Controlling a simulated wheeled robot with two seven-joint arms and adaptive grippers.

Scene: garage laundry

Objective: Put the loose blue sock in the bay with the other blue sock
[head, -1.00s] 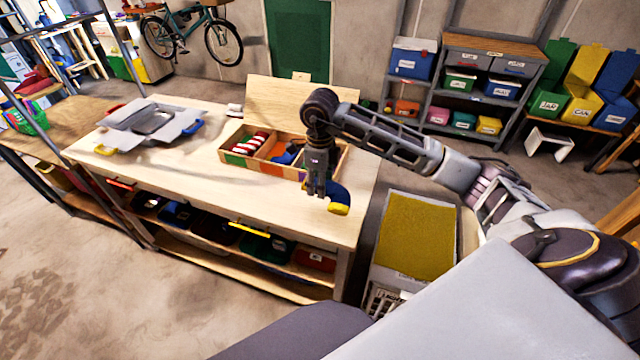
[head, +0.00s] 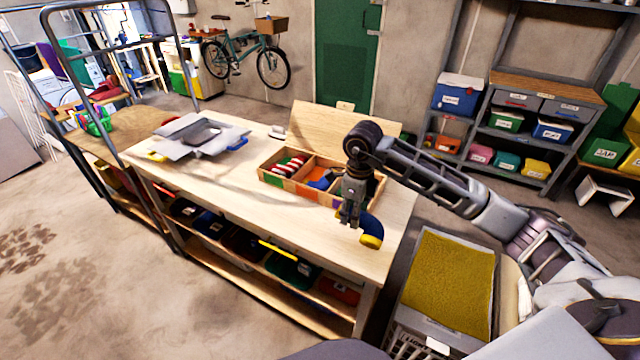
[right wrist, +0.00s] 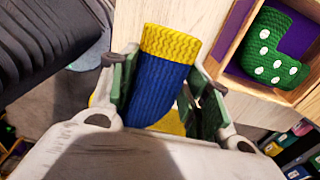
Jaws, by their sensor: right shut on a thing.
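The loose blue sock (head: 371,228) has a yellow end. My right gripper (head: 352,212) is shut on it, near the table's right front part. In the right wrist view the sock (right wrist: 160,88) sits between the two fingers, yellow cuff outward. I cannot tell whether it touches the tabletop. The wooden sorting box (head: 303,193) stands just behind and left of the gripper. Its middle bay holds the other blue sock (head: 321,181), partly visible. The right bay is mostly behind my gripper; the right wrist view shows a green white-dotted sock (right wrist: 268,50) in a purple-lined bay. My left gripper is out of view.
A red-and-white striped sock (head: 289,164) lies in the box's left bay. A raised wooden board (head: 340,128) stands behind the box. A grey tray-like thing (head: 198,138) lies on the table's left. The tabletop (head: 230,185) between is clear. A yellow-topped basket (head: 448,282) stands right of the table.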

